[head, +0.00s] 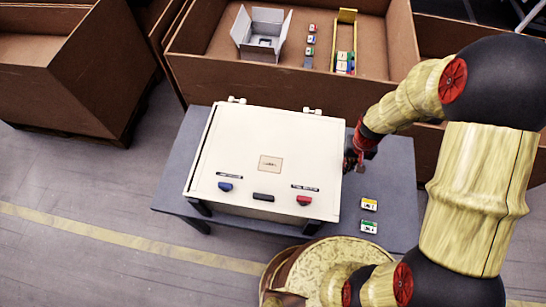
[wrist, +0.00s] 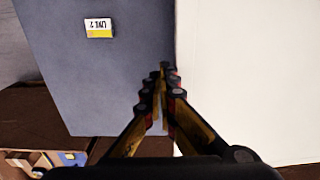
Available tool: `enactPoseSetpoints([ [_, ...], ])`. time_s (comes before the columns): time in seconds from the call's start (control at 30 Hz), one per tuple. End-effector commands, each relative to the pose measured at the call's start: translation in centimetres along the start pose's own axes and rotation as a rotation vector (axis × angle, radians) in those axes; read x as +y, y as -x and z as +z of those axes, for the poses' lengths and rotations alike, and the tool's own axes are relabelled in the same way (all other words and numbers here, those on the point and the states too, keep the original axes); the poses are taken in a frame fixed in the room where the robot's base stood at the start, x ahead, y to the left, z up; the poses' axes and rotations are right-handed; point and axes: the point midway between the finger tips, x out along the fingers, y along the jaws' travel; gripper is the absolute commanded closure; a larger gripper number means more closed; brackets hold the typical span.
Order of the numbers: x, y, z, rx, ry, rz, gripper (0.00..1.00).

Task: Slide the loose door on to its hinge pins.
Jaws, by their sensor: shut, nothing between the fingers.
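The cream door (head: 262,145) appears as a broad flat panel over the grey table, with a blue, a black and a red fitting near its front edge and a tan label in its middle. Two small white hinge parts (head: 237,99) (head: 311,110) show at its back edge. I cannot tell whether pins are inside them. My gripper (head: 355,160) is shut and empty just beside the right edge of the door. In the wrist view the shut fingertips (wrist: 164,72) lie along the edge of a cream surface (wrist: 250,70). I cannot tell whether they touch it.
The grey table (head: 392,185) has bare room right of the door, with a yellow-labelled tile (head: 369,204) and a green-labelled tile (head: 368,226). Behind, a brown crate (head: 200,60) holds an open white box (head: 262,48), a yellow tray (head: 347,16) and small tiles.

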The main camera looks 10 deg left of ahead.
Motion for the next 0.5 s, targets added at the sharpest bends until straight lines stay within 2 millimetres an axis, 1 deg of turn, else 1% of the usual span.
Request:
enactPoseSetpoints([
  [0.5,-1.4,0.0,0.0,0.000,0.001,0.000,1.00],
])
